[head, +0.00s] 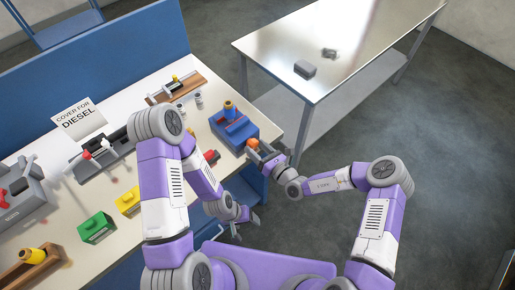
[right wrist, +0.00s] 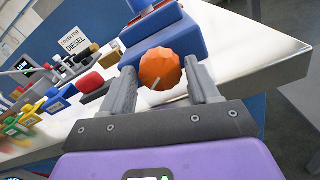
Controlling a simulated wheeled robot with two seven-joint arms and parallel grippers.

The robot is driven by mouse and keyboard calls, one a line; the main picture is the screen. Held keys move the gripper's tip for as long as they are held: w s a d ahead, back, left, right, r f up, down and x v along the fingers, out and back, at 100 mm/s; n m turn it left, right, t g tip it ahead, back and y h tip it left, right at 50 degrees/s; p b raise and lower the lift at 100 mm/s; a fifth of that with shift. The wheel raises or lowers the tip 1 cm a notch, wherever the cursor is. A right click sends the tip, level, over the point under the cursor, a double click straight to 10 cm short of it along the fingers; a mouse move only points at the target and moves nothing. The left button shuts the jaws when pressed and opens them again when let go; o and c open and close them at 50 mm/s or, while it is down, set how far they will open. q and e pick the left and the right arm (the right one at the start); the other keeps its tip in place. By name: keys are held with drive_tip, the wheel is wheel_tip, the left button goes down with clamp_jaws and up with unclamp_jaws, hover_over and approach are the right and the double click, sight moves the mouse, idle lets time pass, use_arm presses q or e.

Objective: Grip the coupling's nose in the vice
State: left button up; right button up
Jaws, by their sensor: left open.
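The blue vice (head: 240,133) stands near the right end of the bench, with an orange knob (right wrist: 160,68) on its near side. A yellow-orange cylindrical part, apparently the coupling (head: 229,107), stands upright at the top of the vice; its nose and the jaw gap are hidden. My left gripper (head: 250,221) is open and empty, low in front of the bench edge.
A white sign (head: 79,119) reads "COVER FOR DIESEL". Green (head: 96,228) and yellow (head: 127,202) blocks, a grey fixture (head: 22,195) and a wooden tray (head: 186,90) stand on the bench. My left arm hides part of the bench.

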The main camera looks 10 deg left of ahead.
drive_tip(key=v, duration=0.7)
drive_tip(key=shift+s+d, duration=0.15)
drive_tip(key=shift+d, duration=0.1)
